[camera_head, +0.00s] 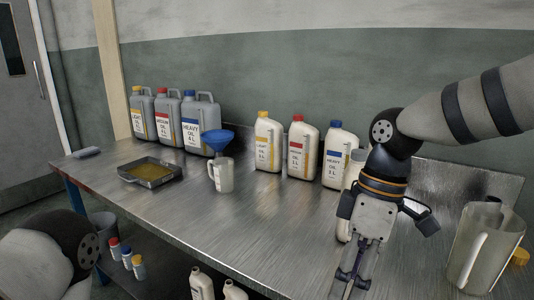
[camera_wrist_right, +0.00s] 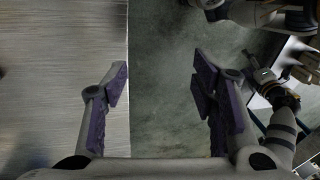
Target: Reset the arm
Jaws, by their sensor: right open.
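My right arm comes in from the right in the head view. Its gripper (camera_head: 352,282) points down over the front part of the metal table, right of centre. In the right wrist view the right gripper's fingers (camera_wrist_right: 160,95) are spread apart with nothing between them; table surface lies under one finger and floor under the gap. In the head view only a link of my left arm shows at the lower left. In the right wrist view, what looks like my left gripper (camera_wrist_right: 250,62) is small at the right; its jaws are unclear.
Small bottles (camera_head: 127,258) stand below. The table's centre is clear.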

